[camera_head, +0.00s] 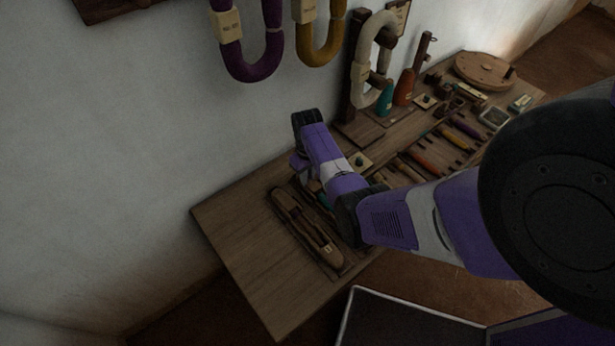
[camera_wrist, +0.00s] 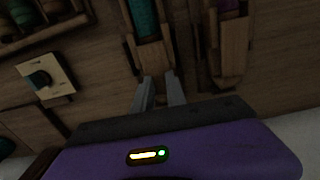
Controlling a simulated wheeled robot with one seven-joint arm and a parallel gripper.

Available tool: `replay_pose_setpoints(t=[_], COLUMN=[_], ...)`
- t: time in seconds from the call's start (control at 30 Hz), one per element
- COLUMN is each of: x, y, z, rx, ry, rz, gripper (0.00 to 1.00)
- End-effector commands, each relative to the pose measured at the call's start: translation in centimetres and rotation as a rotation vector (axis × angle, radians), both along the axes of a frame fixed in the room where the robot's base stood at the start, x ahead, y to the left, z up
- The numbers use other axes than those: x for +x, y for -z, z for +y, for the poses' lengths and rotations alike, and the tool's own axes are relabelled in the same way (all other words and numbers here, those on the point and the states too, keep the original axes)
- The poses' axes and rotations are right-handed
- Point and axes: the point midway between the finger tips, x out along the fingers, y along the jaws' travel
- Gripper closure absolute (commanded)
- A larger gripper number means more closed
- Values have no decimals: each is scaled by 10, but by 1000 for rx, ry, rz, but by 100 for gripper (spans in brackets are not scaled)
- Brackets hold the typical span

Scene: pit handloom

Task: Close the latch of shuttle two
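A wooden shuttle with a teal bobbin (camera_wrist: 145,20) shows at the top middle of the wrist view. A second wooden shuttle, with a purple bobbin (camera_wrist: 231,60), lies to its right; in the head view a long brown shuttle (camera_head: 307,228) lies at the left of the bench. I cannot read which is shuttle two, and no latch can be made out clearly. My gripper (camera_wrist: 159,78) has its two grey fingers apart, pointing at the near end of the teal shuttle. Whether they touch it I cannot tell. In the head view my arm hides the fingertips and most of the teal shuttle.
The wooden bench (camera_head: 240,225) is bare at its left end. A square plate with a dark knob (camera_wrist: 40,78) lies left of my fingers. Colored tools (camera_head: 466,128) lie farther right. Yarn skeins (camera_head: 245,65) hang on the wall behind; a post holds a pale skein (camera_head: 366,75).

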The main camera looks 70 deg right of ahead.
Motion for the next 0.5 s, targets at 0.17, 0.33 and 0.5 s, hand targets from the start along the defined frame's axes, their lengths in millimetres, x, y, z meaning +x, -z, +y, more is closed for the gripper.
replay_pose_setpoints(t=[0.17, 0.33, 0.5], x=[0, 0, 0], y=[-1, -17, -45], z=[0, -1, -1], rx=[0, -2, -2], ry=[0, 0, 0], rz=[0, -1, -2], gripper=[83, 83, 83])
